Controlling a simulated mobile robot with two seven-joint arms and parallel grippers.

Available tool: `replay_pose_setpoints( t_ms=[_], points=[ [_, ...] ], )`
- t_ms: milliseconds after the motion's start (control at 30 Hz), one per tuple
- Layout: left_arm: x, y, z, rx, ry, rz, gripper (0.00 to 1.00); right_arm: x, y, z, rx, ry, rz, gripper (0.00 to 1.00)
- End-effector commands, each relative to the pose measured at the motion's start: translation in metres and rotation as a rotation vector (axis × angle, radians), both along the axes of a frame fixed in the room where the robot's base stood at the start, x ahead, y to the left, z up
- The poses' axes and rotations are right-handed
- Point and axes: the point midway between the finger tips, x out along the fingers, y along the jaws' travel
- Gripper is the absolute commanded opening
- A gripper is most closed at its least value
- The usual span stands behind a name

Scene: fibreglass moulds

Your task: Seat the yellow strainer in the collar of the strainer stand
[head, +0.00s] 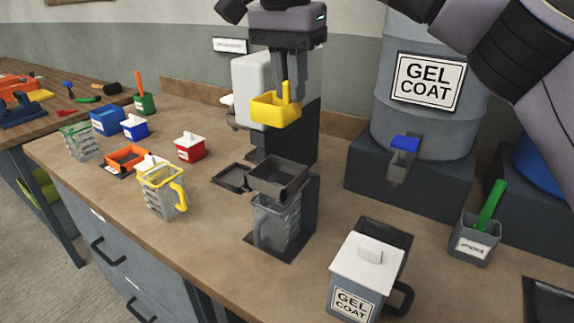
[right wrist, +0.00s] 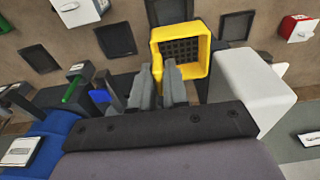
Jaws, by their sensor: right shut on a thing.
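The yellow strainer (head: 274,108) is a square cup with a dark mesh floor and an upright tab. My right gripper (head: 289,84) is shut on that tab and holds the strainer in the air, roughly level. In the right wrist view the strainer (right wrist: 206,52) shows just beyond the fingertips (right wrist: 160,68). The strainer stand (head: 311,205) is dark, with a square collar (head: 280,176) at its top. The strainer is above and beyond the collar in the head view, apart from it. A clear jug (head: 270,222) stands under the collar. My left gripper is not in view.
A white dispenser (head: 250,88) is close behind the strainer. A lidded gel coat jug (head: 358,275) stands front right, a gel coat drum (head: 425,120) behind. A yellow-rimmed jug (head: 161,190) and red pot (head: 190,148) stand left. Bench in front of the stand's left is clear.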

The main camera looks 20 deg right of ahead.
Motion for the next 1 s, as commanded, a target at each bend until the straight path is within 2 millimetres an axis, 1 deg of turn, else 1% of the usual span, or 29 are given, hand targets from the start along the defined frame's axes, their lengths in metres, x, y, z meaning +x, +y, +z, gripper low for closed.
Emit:
replay_pose_setpoints(
  t_ms=[33,100,200,300,567,700,800,1000],
  points=[
    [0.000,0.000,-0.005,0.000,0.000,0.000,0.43,-0.001,-0.001,-0.018,-0.001,0.005,0.002,0.00],
    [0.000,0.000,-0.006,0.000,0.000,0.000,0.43,-0.001,-0.001,-0.035,-0.001,0.003,0.001,0.00],
    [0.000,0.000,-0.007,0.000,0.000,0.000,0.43,0.000,0.000,-0.057,-0.001,0.002,0.001,0.00],
    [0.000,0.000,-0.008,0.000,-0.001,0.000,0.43,-0.001,0.000,-0.072,0.001,0.002,0.001,0.00],
    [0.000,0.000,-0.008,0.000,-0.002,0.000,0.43,-0.001,0.000,-0.091,0.001,0.002,0.000,0.00],
    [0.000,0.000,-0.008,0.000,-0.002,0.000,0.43,0.000,0.000,-0.112,0.000,0.002,0.000,0.00],
    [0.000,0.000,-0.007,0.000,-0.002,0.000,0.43,-0.001,0.000,-0.123,0.000,0.001,0.000,0.00],
    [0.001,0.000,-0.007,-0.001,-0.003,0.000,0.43,0.000,0.000,-0.124,0.001,-0.001,-0.001,0.00]
  ],
)
